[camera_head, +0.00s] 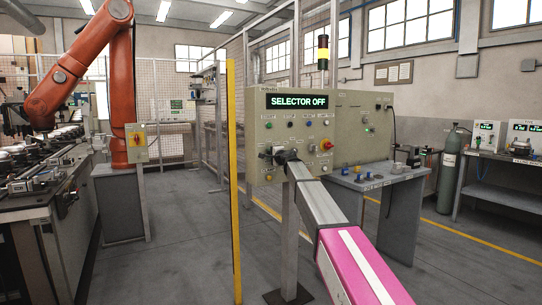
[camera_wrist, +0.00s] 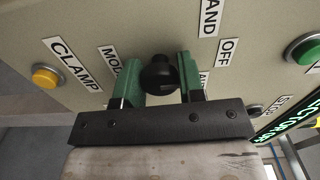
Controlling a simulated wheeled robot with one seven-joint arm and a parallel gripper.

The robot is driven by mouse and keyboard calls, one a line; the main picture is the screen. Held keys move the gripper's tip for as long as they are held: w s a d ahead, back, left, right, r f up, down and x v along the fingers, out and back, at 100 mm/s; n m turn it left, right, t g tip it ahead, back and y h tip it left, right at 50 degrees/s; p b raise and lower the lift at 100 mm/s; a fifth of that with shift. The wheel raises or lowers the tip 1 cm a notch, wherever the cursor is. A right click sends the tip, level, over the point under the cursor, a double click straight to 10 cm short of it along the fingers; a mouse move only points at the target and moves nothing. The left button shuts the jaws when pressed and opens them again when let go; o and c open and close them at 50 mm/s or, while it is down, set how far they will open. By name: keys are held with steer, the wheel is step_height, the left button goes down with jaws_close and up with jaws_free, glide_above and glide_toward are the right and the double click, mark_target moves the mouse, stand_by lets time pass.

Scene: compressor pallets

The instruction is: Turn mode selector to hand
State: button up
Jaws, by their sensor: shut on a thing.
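The control panel (camera_head: 262,132) is a beige box on a post, and its display (camera_head: 299,101) reads "SELECTOR OFF". The mode selector (camera_wrist: 159,76) is a round black knob, seen in the wrist view beside labels that read "HAND" and "OFF". Another label at its left is partly hidden and starts with "MOD". My gripper (camera_wrist: 160,82) has its two green fingers on either side of the knob, shut on it. In the head view my gripper (camera_head: 280,157) is at the lower left part of the panel, and the knob is hidden there.
A yellow button (camera_wrist: 45,76) by the "CLAMP" label and a green button (camera_wrist: 304,50) flank the selector. A red button (camera_head: 327,145) is at the panel's right. A yellow post (camera_head: 234,180) stands left of the panel, and a grey table (camera_head: 385,182) stands right.

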steer(key=n, duration=0.4)
steer(key=shift+n, duration=2.1)
steer(key=o, duration=0.9)
steer(key=shift+s, duration=0.1)
steer(key=v, duration=1)
steer(key=shift+s+d, duration=0.25)
steer(key=shift+d, duration=0.05)
